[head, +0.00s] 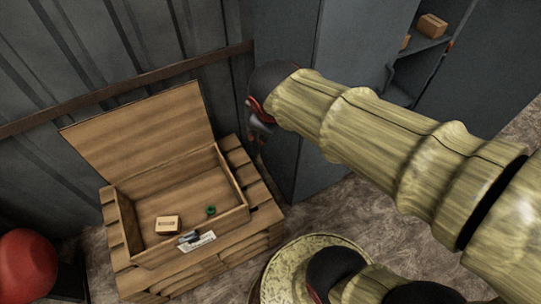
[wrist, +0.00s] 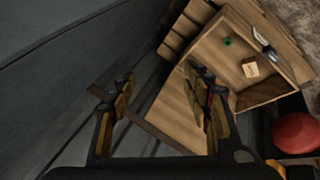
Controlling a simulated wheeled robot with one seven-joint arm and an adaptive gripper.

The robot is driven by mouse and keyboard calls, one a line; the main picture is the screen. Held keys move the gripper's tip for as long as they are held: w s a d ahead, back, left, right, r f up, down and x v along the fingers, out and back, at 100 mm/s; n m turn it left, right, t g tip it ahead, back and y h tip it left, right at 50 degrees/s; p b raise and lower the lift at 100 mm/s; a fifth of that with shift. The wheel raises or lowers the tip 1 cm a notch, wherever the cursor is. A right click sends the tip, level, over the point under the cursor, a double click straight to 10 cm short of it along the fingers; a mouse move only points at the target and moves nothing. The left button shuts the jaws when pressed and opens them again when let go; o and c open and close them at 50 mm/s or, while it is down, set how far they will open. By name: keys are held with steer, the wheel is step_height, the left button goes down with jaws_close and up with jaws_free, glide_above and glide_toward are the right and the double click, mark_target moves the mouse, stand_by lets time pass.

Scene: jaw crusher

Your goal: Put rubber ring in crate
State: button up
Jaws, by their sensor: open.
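A small dark green ring (head: 211,210), which looks like the rubber ring, lies on the floor of the open wooden crate (head: 240,180), near its front right corner. The ring also shows in the wrist view (wrist: 227,42), inside the crate (wrist: 190,97). The crate's lid is raised and leans back. My gripper (head: 260,122) is above and behind the crate's right side in the head view, partly hidden by my arm.
A small cardboard box (head: 167,224) lies in the crate, left of the ring. A latch and white label (head: 197,243) are on the crate's front. The crate stands on wooden slats (head: 262,205). A corrugated wall (head: 90,60) is behind, a grey cabinet (head: 345,60) right, a red ball-like thing (head: 27,264) left.

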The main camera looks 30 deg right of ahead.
steer(key=s+a+m+y, duration=0.1)
steer(key=s+a+m, duration=0.1)
steer(key=s, duration=0.3)
steer(key=s+a+r+m+y, duration=0.1)
steer(key=s+a+m, duration=0.1)
steer(key=s+m, duration=0.2)
steer(key=shift+s+a+m, duration=0.25)
steer(key=shift+s+m, duration=0.15)
steer(key=shift+s, duration=0.2)
steer(key=shift+c, duration=0.2)
